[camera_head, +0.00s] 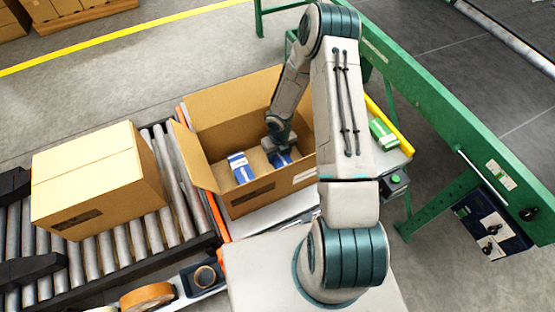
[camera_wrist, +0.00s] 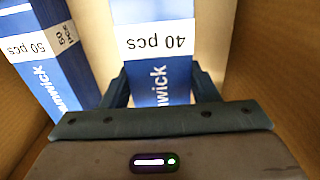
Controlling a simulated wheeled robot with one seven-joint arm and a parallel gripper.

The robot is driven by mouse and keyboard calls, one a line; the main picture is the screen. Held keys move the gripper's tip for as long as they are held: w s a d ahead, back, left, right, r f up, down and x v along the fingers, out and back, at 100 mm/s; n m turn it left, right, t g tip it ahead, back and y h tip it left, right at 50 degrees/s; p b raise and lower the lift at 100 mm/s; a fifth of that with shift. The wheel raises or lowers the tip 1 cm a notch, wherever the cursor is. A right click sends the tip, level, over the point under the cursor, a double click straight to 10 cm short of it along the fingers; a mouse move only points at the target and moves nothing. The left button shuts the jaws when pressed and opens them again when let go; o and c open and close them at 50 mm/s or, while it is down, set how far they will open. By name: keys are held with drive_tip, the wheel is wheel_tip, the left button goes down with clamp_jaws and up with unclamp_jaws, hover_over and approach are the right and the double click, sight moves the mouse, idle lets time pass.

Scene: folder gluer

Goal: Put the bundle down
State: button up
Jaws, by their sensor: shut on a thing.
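My gripper (camera_wrist: 160,92) is shut on a blue bundle with a white band marked "40 pcs" (camera_wrist: 158,38). In the head view the held bundle (camera_head: 282,159) is inside the open cardboard box (camera_head: 252,196), towards its right side. My gripper reaches down into the box from above. A second blue bundle marked "50 pcs" (camera_wrist: 42,48) stands to the left of the held one, and it shows in the head view (camera_head: 241,168) too. A gap of box floor lies between the two. Whether the held bundle touches the floor, I cannot tell.
A closed carton (camera_head: 98,180) sits on the roller conveyor (camera_head: 185,215) at the left. A green-and-white bundle (camera_head: 383,134) lies right of my arm by a yellow edge. A green machine frame (camera_head: 430,90) runs along the right. Tape rolls (camera_head: 147,296) are at the front. The box flaps stand open.

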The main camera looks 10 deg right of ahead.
sight(279, 159)
drive_tip(key=shift+f, duration=1.7)
drive_tip(key=shift+f, duration=0.1)
drive_tip(key=shift+f, duration=0.15)
drive_tip(key=o, duration=1.2)
drive_tip(key=shift+c, duration=0.2)
drive_tip(key=shift+r, duration=0.25)
